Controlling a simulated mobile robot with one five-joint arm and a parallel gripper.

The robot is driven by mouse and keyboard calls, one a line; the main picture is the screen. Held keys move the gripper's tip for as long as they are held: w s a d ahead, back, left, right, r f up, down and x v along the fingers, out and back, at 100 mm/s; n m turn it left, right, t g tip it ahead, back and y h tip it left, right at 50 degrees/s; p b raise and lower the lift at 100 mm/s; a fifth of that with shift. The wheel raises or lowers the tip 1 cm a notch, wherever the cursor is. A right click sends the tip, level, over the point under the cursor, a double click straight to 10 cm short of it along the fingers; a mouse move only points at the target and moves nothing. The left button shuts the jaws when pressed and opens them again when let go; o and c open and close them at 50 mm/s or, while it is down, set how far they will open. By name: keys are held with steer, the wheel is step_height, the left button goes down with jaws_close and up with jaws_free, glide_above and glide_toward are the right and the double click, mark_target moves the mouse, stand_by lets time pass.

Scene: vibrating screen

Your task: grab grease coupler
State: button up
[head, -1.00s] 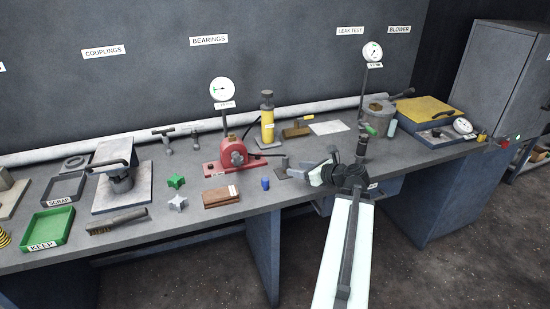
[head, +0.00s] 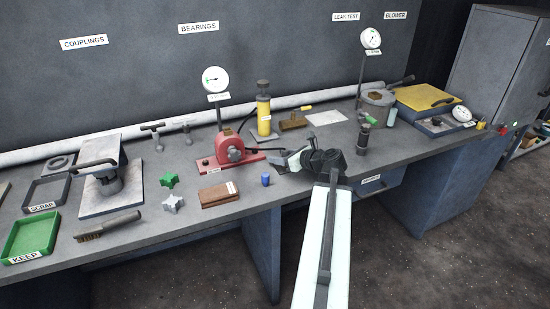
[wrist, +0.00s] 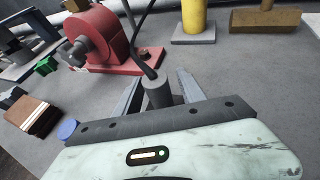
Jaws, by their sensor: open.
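The grease coupler appears to be the small grey cylinder (wrist: 157,93) at the end of the black hose (wrist: 142,45) in the wrist view. It stands on the bench, with its lower end hidden behind my gripper's dark front bar. My gripper (wrist: 160,86) is open, with one finger on each side of the cylinder. No clear contact shows.
A blue cylinder (head: 266,180) stands near the bench's front edge, with a brown block (head: 218,195) left of it. A yellow cylinder (head: 263,117) and a wooden block (head: 293,122) are behind. A dark upright tool (head: 363,137) stands to the right.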

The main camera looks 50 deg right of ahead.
steer(key=shift+w+d+f, duration=0.15)
steer(key=shift+f, duration=0.05)
steer(key=shift+r, duration=0.15)
steer(key=shift+c, duration=0.6)
jaws_close()
steer(key=shift+r, duration=0.1)
steer(key=shift+r+p, duration=0.6)
steer(key=shift+p, duration=0.25)
steer(key=r+p, duration=0.2)
steer(key=shift+s+d+r, duration=0.15)
steer(key=shift+s+r, duration=0.15)
steer(key=s+d, duration=0.3)
steer(key=s, duration=0.1)
steer(key=s+d+p, duration=0.1)
steer(key=s+d, duration=0.2)
steer(key=s, duration=0.1)
steer(key=s+d+r, duration=0.1)
steer(key=s+d, duration=0.1)
steer(key=s, duration=0.2)
steer(key=shift+s+d, duration=0.25)
steer(key=shift+d, duration=0.15)
